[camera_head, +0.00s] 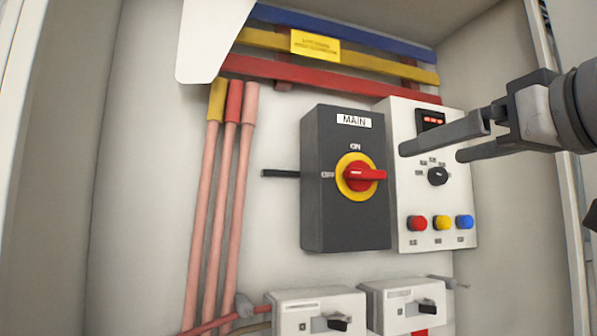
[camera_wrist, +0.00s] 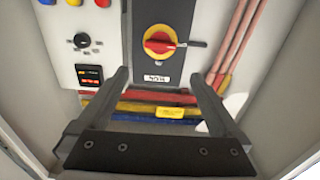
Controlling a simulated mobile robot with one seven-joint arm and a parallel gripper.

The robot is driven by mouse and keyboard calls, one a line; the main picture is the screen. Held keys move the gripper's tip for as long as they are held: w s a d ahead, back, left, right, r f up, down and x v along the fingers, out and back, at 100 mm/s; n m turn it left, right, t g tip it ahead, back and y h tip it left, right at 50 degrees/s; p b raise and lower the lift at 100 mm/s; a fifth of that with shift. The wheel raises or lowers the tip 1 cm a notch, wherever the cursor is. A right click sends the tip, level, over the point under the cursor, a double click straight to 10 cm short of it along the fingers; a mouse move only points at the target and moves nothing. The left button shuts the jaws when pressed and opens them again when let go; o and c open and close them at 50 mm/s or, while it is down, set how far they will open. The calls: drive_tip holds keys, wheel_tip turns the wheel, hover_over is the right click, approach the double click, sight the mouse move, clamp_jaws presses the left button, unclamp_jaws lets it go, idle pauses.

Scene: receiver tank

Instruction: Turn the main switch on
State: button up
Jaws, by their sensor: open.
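The main switch is a dark grey box (camera_head: 325,205) with a white MAIN label. Its red rotary handle (camera_head: 362,175) sits on a yellow ring and lies horizontal, in line with the OFF mark at the left; the ON mark is above it. In the wrist view, which is upside down, the red handle (camera_wrist: 159,43) also lies roughly horizontal. My gripper (camera_head: 432,152) is open and empty, in front of the panel and to the right of the handle in the head view. In the wrist view the handle shows beyond my fingertips (camera_wrist: 158,78), apart from them.
A white panel (camera_head: 405,185) with a black knob, a display and coloured buttons is right of the switch. Blue, yellow and red bars (camera_head: 350,80) run above. Pink cables (camera_head: 227,200) hang at left. Two small white switch boxes (camera_head: 318,312) sit below. Cabinet walls bound both sides.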

sight(369, 173)
drive_tip(key=p+x, duration=0.2)
drive_tip(key=x, duration=1.3)
drive_tip(key=shift+w+a+f, duration=0.1)
drive_tip(key=shift+w, duration=0.15)
drive_tip(key=c, duration=1.1)
drive_tip(key=shift+o, duration=0.2)
